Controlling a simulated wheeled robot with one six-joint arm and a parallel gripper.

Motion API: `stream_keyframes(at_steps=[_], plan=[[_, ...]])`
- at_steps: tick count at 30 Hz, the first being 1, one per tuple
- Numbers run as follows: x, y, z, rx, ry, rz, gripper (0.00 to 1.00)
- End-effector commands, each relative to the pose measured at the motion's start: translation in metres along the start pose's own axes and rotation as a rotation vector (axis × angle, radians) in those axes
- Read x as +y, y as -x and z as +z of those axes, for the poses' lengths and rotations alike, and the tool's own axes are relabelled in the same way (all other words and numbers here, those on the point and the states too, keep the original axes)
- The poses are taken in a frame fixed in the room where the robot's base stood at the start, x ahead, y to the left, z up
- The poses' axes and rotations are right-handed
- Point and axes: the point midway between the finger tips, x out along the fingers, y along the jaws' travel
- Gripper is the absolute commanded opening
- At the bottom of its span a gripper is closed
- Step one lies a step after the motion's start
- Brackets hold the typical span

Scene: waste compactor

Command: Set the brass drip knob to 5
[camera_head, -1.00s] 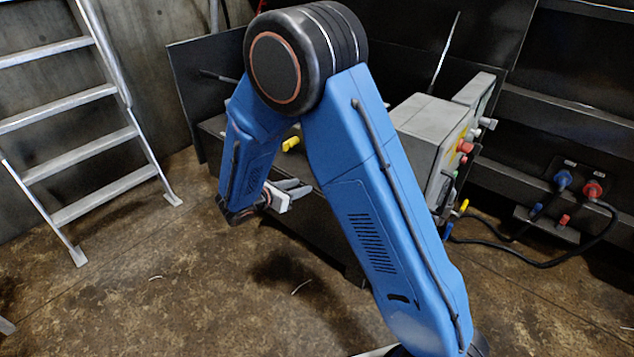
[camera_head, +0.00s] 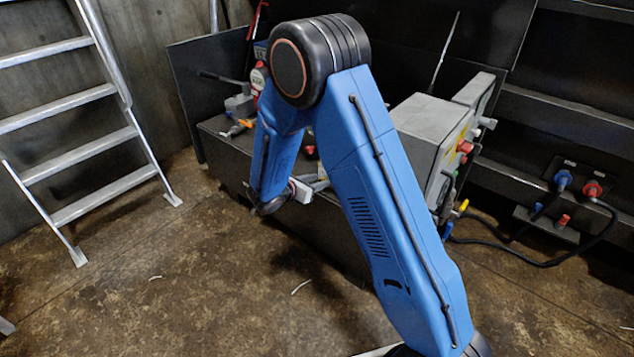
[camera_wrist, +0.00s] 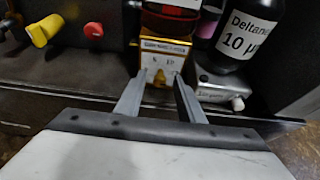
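In the wrist view, a brass-coloured knob (camera_wrist: 159,78) shows small and blurred low on the front of a unit with an orange-and-white label plate (camera_wrist: 163,50). Its setting is not readable. My gripper (camera_wrist: 160,75) is open, with one finger on each side of the knob and the tips close to the plate. I cannot tell whether the fingers touch the knob. In the head view my gripper (camera_head: 318,183) is partly hidden by my blue arm, beside the dark bench; the brass knob does not show there.
Left of the unit in the wrist view are a yellow knob (camera_wrist: 45,30) and a red knob (camera_wrist: 92,30). On the right are a grey box with a white knob (camera_wrist: 237,103) and a dark bottle (camera_wrist: 243,35).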

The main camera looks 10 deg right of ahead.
Motion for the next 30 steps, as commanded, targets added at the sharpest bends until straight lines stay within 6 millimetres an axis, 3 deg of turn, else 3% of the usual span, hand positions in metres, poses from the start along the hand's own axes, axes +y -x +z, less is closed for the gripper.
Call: stream_keyframes(at_steps=[2, 6, 7, 20, 30], plan=[[0.0, 0.0002, -0.0001, 0.0, 0.0, 0.0, 0.35], [0.0, 0.0003, -0.0001, 0.0, 0.0, 0.0, 0.01], [0.0, 0.0003, -0.0001, 0.0, 0.0, 0.0, 0.0], [0.0011, 0.0004, -0.0008, 0.0, 0.062, -0.026, 0.0], [0.005, 0.0004, -0.0021, 0.001, 0.301, -0.125, 0.0]])
